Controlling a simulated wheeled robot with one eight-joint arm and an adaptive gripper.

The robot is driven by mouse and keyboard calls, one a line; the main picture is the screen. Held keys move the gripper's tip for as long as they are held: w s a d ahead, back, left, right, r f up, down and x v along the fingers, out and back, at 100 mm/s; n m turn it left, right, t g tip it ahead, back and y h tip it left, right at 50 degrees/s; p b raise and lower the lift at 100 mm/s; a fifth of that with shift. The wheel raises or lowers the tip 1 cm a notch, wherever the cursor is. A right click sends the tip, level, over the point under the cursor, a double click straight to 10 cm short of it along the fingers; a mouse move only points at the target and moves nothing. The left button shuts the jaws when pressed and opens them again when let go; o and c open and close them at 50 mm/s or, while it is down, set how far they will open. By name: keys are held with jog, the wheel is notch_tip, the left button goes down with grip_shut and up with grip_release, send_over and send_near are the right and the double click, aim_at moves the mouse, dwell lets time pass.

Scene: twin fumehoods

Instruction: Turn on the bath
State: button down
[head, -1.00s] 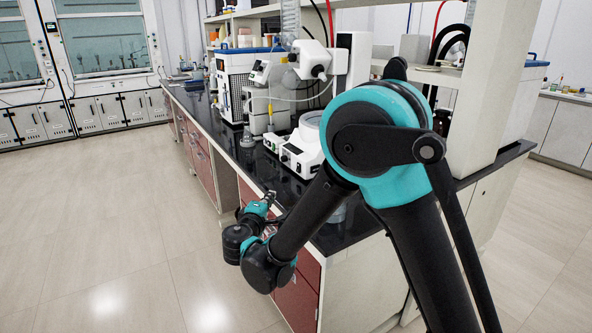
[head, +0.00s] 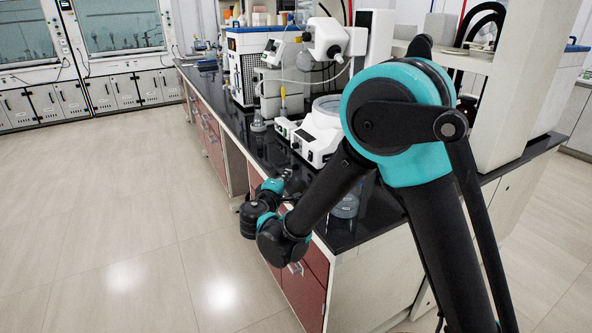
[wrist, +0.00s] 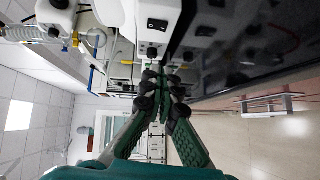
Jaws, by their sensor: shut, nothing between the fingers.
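The bath (head: 322,128) is a white unit with a round open basin on top and a front panel with dark controls (head: 296,141). It stands on the black bench top near the bench's front edge. In the wrist view its white body (wrist: 157,22) is at the top, seen sideways, with dark knobs or switches on the panel. My gripper (wrist: 162,94) is shut and empty, its green-padded fingers meeting below the panel in that picture. In the head view my gripper (head: 284,184) is over the bench edge, apart from the bath. The state of the switch cannot be read.
A rotary evaporator (head: 325,42) and a blue-topped white unit (head: 250,65) stand beside and behind the bath. A glass flask (head: 345,205) is on the bench behind my forearm. Red drawers (head: 300,278) with handles lie below. The floor at left is clear.

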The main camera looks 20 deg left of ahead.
jog(key=w, duration=0.6)
jog(key=w+f, duration=0.1)
jog(key=w, duration=0.2)
jog(key=shift+w+a, duration=0.2)
jog(key=shift+a, duration=0.15)
jog(key=shift+w+d, duration=0.8)
jog(key=shift+d, duration=0.05)
jog(key=shift+w+d+f, duration=0.15)
jog(key=shift+w+d, duration=0.3)
jog(key=shift+w, duration=0.1)
jog(key=shift+w+d+f, duration=0.15)
jog(key=shift+w+d, duration=0.1)
jog(key=shift+w, duration=0.05)
jog(key=shift+s+a, duration=0.1)
jog(key=s, duration=0.8)
jog(key=s+d+r, duration=0.1)
jog(key=s, duration=0.3)
